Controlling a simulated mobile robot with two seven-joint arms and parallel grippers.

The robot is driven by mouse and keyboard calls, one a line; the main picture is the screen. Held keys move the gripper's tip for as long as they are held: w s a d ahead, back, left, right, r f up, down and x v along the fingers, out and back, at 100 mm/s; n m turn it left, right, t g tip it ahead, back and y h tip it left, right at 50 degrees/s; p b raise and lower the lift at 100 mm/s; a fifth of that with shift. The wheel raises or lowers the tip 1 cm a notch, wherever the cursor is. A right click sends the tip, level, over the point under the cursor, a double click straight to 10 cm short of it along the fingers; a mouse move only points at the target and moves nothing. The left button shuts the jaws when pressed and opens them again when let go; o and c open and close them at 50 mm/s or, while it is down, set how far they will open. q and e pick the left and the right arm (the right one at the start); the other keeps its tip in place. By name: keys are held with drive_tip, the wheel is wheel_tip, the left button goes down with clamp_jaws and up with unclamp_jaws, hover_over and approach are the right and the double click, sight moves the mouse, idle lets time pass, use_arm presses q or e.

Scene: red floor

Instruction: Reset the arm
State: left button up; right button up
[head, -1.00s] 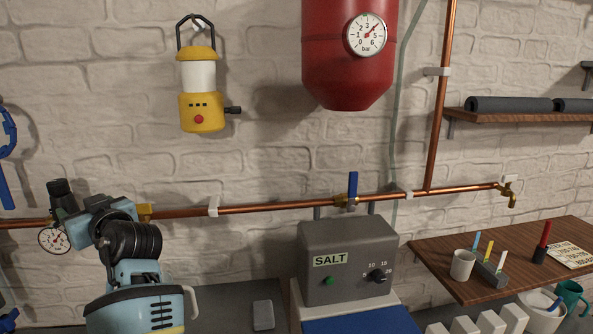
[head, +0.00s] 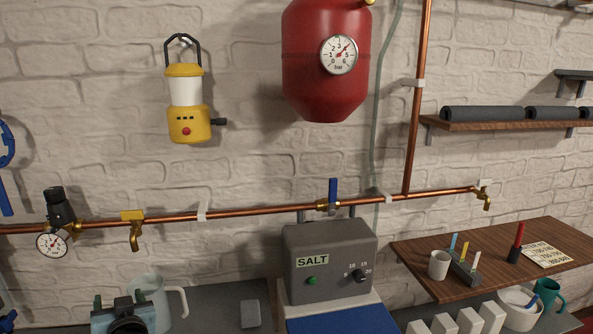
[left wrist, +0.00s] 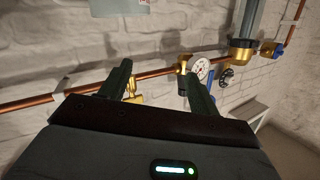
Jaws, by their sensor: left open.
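My left gripper (head: 118,300) is low at the left of the head view, in front of a pale jug (head: 160,302). It is empty. In the left wrist view its two dark fingers (left wrist: 156,70) stand wide apart, with a brass tap and a copper pipe beyond them. My right gripper is in neither view.
A copper pipe (head: 265,210) runs along the brick wall, with a gauge (head: 52,245) and brass tap (head: 134,232) above my left gripper. A grey SALT box (head: 330,262) stands right of it. A wooden shelf (head: 480,262) holds a cup and markers.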

use_arm(q)
drive_tip(key=s+d+f+m+h+p, duration=0.2)
drive_tip(key=s+d+f+m+h, duration=0.15)
drive_tip(key=s+f, duration=0.45)
drive_tip(key=s+d+f+m+h+p, duration=0.1)
drive_tip(key=s+d+f+m+h, duration=0.1)
drive_tip(key=s+d+f+h, duration=0.45)
drive_tip(key=s+d+f+g+h+p, duration=0.1)
drive_tip(key=s+d+f, duration=0.1)
drive_tip(key=s, duration=0.7)
drive_tip(key=s+d+f+m+g+p, duration=0.1)
drive_tip(key=s+d+f, duration=0.2)
drive_tip(key=s, duration=0.6)
drive_tip(key=s+d+f+g+h+p, duration=0.1)
drive_tip(key=s+d+f, duration=0.1)
drive_tip(key=s, duration=0.7)
drive_tip(key=shift+s+d+f+g+h, duration=0.2)
drive_tip(key=shift+s+d+g+h, duration=0.15)
drive_tip(key=shift+d, duration=0.55)
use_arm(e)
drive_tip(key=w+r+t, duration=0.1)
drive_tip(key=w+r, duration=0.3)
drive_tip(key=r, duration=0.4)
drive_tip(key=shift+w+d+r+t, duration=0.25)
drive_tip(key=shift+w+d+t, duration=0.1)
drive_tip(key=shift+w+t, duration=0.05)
use_arm(q)
drive_tip(key=shift+w+m, duration=0.15)
drive_tip(key=shift+m, duration=0.1)
